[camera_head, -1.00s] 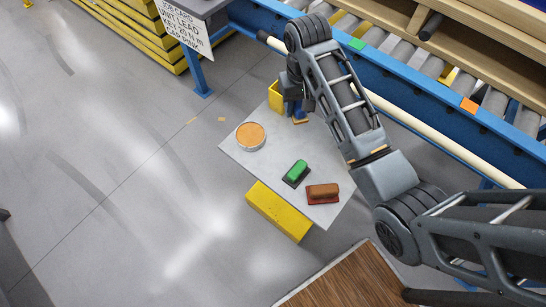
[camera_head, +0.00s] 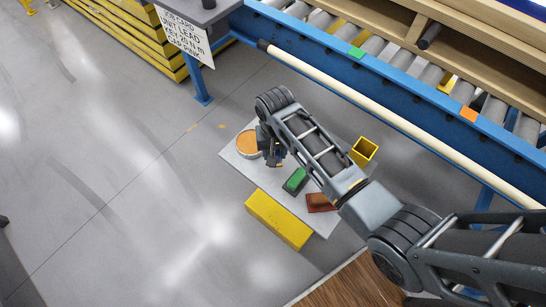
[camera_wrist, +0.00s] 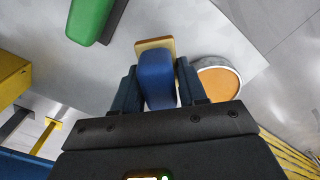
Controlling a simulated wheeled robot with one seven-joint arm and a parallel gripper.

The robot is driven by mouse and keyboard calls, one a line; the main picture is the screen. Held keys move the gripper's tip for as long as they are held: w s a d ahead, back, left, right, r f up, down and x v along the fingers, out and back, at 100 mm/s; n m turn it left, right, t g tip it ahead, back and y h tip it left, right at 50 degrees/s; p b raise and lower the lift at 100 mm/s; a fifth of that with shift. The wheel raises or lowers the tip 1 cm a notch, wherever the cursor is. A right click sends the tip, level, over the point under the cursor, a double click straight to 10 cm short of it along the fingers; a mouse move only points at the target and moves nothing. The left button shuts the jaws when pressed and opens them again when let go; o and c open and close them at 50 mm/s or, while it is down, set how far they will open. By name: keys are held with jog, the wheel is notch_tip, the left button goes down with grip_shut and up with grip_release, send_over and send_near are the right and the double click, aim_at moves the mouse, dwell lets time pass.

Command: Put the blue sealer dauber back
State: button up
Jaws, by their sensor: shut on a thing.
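My gripper (camera_wrist: 158,85) is shut on the blue sealer dauber (camera_wrist: 157,75), which has a blue body and a tan pad at its far end. In the head view my gripper (camera_head: 273,158) hangs over the grey table (camera_head: 290,206), just right of a round tin with an orange top (camera_head: 247,142). The tin also shows right of the dauber in the wrist view (camera_wrist: 219,82). The dauber is mostly hidden by my wrist in the head view. A green dauber (camera_head: 295,180) and a red-brown one (camera_head: 320,202) rest on the table.
A yellow block (camera_head: 279,219) is at the table's near edge. A blue roller conveyor (camera_head: 400,108) runs behind. A wooden surface (camera_head: 350,285) is at the front.

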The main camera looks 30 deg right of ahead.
jog(key=shift+w+a+f, duration=0.1)
jog(key=shift+a+f, duration=0.15)
jog(key=shift+f, duration=1.9)
jog(key=shift+f, duration=0.2)
jog(key=o, duration=1)
notch_tip(320, 180, up, 12)
jog(key=shift+r+p, duration=0.25)
jog(key=shift+p, duration=0.1)
